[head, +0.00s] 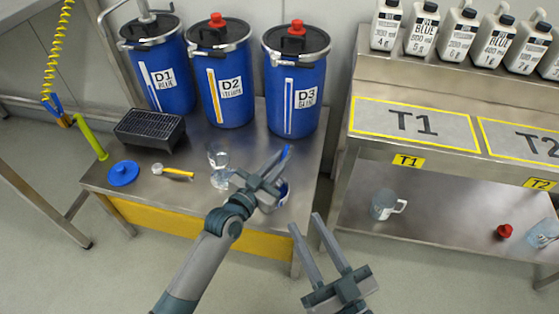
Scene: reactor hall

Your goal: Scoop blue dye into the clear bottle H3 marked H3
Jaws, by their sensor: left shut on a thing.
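My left gripper (280,163) is shut on a slim blue thing, like a handle, over the right part of the steel table (212,128). The rest of the held thing is hidden by the gripper. A blue and white round thing (283,191) shows partly behind the gripper; I cannot tell if it is the dye tub. A clear bottle (218,165) stands just left of the gripper, apart from its fingertips; I cannot read a mark on it. My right gripper (307,228) is open and empty, in front of the table's right end.
Blue drums D1 (165,75), D2 (225,85) and D3 (292,90) stand at the back. A blue lid (122,173), a yellow-handled tool (175,172) and a black grated box (150,129) are left. A clear mug (385,205) sits on the right bench's lower shelf.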

